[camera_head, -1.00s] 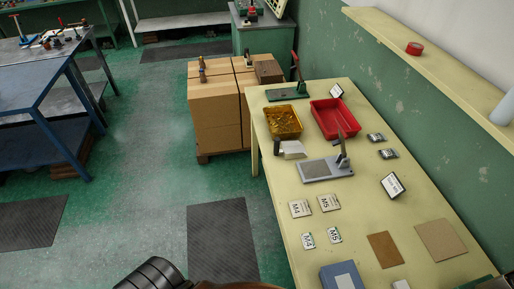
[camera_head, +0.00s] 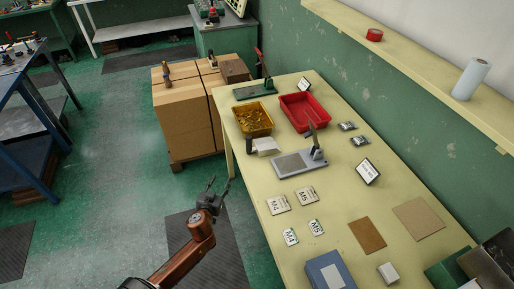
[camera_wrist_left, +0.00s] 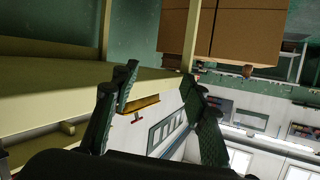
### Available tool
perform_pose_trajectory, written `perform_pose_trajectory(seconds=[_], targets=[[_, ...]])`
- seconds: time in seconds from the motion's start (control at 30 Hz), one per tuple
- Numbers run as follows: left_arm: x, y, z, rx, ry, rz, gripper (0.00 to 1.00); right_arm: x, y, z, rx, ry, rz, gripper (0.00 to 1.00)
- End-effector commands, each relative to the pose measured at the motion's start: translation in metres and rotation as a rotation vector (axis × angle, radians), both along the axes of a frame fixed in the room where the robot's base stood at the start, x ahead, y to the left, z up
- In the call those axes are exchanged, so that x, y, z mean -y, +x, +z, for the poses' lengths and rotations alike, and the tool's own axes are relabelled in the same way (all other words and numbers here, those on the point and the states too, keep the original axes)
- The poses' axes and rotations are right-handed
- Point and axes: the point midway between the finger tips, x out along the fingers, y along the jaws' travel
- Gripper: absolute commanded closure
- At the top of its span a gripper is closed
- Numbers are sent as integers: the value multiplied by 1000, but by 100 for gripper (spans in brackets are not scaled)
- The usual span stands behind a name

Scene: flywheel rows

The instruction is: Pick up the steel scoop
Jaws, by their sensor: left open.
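The steel scoop (camera_head: 265,146), pale metal with a dark handle (camera_head: 250,146), lies at the left edge of the cream table (camera_head: 251,181), just in front of the yellow bin (camera_head: 254,120). My left gripper (camera_head: 219,187) is open and empty, off the table's left side over the floor, apart from the scoop and in front of it. In the left wrist view its two spread fingers (camera_wrist_left: 163,82) have nothing between them. I cannot make out the scoop in that view. My right gripper is not in view.
A red bin (camera_head: 304,112) stands beside the yellow one. A grey plate device with an upright lever (camera_head: 294,166) sits just right of the scoop. Labelled cards (camera_head: 278,204) and a blue box (camera_head: 325,274) lie nearer. Cardboard boxes (camera_head: 183,126) stand left of the table's far end.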

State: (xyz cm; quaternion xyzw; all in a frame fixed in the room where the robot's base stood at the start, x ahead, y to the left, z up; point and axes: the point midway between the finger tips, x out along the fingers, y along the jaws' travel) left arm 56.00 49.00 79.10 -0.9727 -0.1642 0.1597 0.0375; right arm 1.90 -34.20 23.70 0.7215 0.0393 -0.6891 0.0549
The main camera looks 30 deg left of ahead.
Motion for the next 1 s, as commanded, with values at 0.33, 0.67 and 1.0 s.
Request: perform_pose_trajectory(seconds=[0.33,0.67,1.0], targets=[[42,78,126,302,-25,-249,59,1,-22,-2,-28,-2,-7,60],[48,109,135,319,-36,-283,59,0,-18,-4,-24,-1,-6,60],[50,153,133,318,-34,-282,59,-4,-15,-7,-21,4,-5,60]])
